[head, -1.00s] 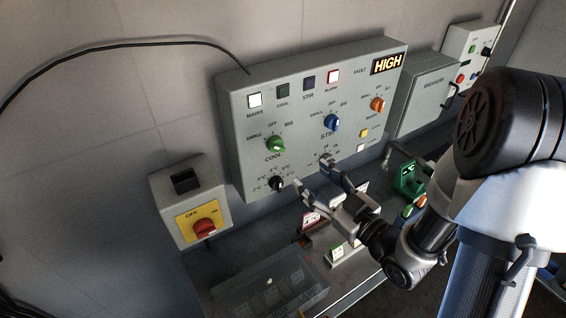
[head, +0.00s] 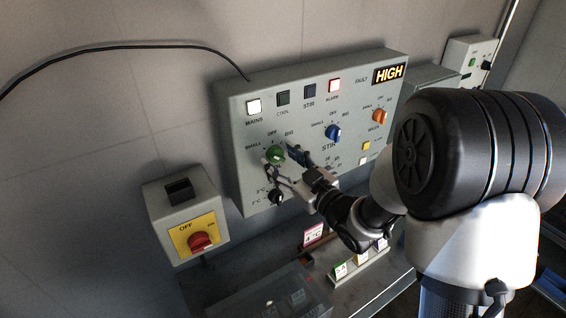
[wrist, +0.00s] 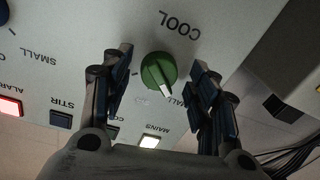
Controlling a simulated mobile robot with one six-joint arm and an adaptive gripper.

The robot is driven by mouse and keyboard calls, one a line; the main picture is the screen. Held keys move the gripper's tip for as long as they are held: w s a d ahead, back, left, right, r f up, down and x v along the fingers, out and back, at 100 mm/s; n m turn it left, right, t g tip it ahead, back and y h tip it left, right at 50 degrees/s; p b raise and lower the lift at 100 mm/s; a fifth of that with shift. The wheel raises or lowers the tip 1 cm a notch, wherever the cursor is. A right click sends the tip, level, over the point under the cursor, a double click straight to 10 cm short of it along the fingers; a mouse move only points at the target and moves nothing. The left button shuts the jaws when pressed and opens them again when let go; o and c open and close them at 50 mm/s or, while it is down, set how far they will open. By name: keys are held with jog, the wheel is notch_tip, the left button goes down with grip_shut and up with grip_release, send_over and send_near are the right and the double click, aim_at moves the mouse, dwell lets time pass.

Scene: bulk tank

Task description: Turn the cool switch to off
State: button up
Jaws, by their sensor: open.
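The cool switch is a green round knob (head: 275,154) on the grey control panel, above the word COOL. In the wrist view the knob (wrist: 158,72) sits between my two open fingers, with a visible gap on each side. Its white pointer is directed down and right there, toward the partly hidden SMALL lettering. My gripper (head: 281,158) is at the knob, its fingers on either side; in the wrist view my gripper (wrist: 160,88) is open and empty. I cannot tell how deep the fingertips reach. In the head view the gripper partly covers the COOL lettering.
A small black knob (head: 276,197) is just below my gripper. The blue stir knob (head: 332,133) and orange knob (head: 379,117) are to the right. A cluttered shelf lies below the panel.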

jog(key=c, duration=1.1)
